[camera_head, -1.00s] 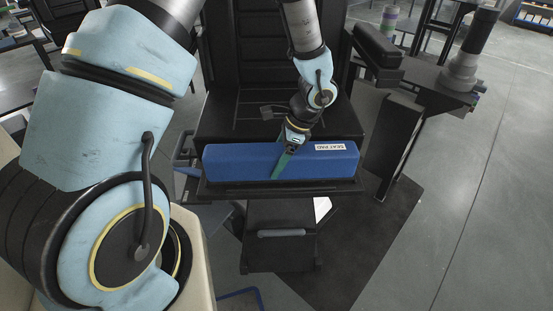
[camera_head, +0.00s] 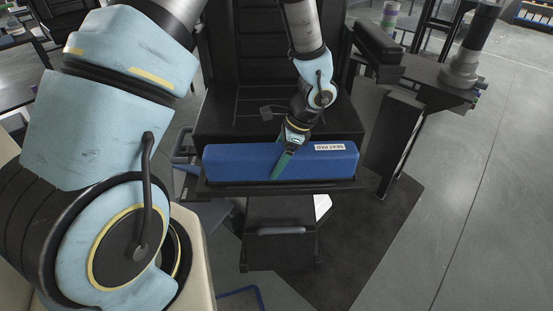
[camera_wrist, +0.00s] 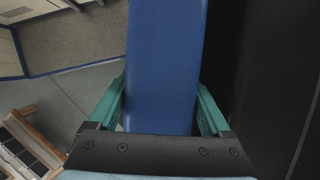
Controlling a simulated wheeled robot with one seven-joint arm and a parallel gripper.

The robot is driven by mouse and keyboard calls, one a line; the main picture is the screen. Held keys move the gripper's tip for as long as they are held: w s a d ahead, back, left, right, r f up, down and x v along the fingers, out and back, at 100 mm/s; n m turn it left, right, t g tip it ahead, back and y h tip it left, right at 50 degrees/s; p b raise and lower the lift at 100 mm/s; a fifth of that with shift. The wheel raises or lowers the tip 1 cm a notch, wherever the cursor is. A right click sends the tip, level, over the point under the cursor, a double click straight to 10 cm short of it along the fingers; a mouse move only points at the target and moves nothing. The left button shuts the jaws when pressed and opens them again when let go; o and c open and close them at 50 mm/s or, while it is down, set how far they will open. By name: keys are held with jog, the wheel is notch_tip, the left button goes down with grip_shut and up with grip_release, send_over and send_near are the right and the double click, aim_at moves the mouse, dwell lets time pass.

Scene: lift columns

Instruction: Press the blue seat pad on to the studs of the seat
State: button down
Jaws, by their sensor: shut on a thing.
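The blue seat pad (camera_head: 235,162) is a long block with a white label reading SEAT PAD near its right end. It lies across the front of the black seat (camera_head: 235,118), above a dark front ledge. My gripper (camera_head: 283,160) reaches down on the pad near its middle, with one green finger on the near face. In the wrist view my gripper (camera_wrist: 160,112) has a green finger on each side of the blue pad (camera_wrist: 165,65), shut on it. The studs and the underside of the pad are hidden.
A black armrest (camera_head: 377,45) and a dark upright panel (camera_head: 400,140) stand to the right of the seat. A black drawer-like unit with a grey handle (camera_head: 282,232) is below the pad. Open grey floor (camera_head: 480,200) lies at the right.

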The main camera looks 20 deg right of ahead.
aim_at(274, 149)
jog(key=shift+f+b, duration=0.4)
jog(key=shift+f, duration=0.3)
dwell(1.9)
grip_release()
jog(key=shift+r, duration=0.25)
dwell(0.3)
jog(key=shift+r+p, duration=0.8)
jog(key=shift+p, duration=0.05)
jog(key=shift+r, duration=0.1)
jog(key=shift+r+p, duration=2.05)
jog(key=shift+r, duration=0.45)
jog(key=shift+f, duration=0.1)
